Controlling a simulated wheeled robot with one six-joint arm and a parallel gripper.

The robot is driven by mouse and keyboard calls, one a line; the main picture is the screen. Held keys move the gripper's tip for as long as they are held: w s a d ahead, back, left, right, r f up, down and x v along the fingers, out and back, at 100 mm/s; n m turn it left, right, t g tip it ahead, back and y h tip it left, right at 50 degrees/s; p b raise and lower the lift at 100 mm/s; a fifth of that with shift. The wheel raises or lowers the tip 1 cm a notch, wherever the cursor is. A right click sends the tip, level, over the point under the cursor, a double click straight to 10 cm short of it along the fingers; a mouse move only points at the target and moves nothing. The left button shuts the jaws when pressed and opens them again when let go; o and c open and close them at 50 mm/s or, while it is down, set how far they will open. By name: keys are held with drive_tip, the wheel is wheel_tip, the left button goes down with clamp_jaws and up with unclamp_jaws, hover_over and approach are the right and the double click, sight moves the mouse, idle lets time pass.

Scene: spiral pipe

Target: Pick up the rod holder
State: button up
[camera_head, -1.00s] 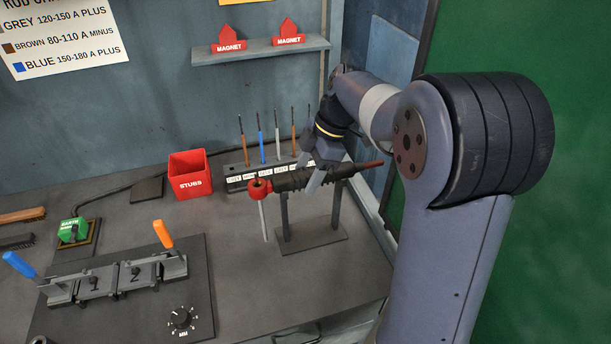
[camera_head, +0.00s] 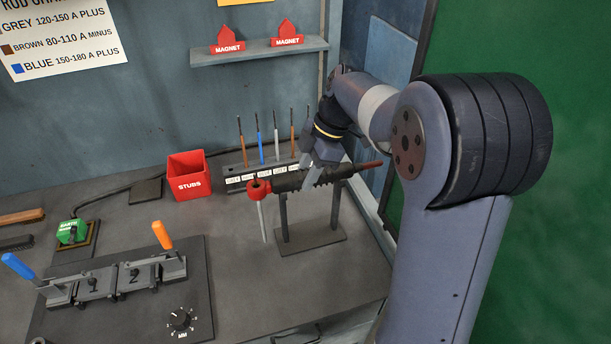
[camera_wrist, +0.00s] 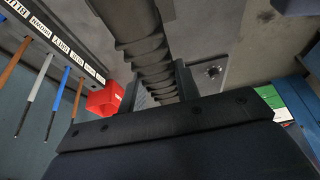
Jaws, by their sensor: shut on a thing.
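The rod holder (camera_head: 290,181) is a dark ribbed handle with a red ring-shaped head at its left end and a reddish-brown tip at its right. A pale rod hangs down from the red head. The holder lies level at the top of a dark two-post stand (camera_head: 312,240); I cannot tell whether it still touches the posts. My gripper (camera_head: 313,178) comes down from above and is shut on the ribbed handle. In the wrist view the ribbed handle (camera_wrist: 150,60) runs between my two fingers.
Behind the holder is a labelled rack (camera_head: 240,178) with several upright coloured rods. A red STUBS box (camera_head: 188,176) stands to the left. A shelf (camera_head: 262,52) with MAGNET blocks is above. Bench front right is clear.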

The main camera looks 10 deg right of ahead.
wheel_tip(320, 180, up, 10)
drive_tip(key=shift+b, duration=0.4)
idle(0.7)
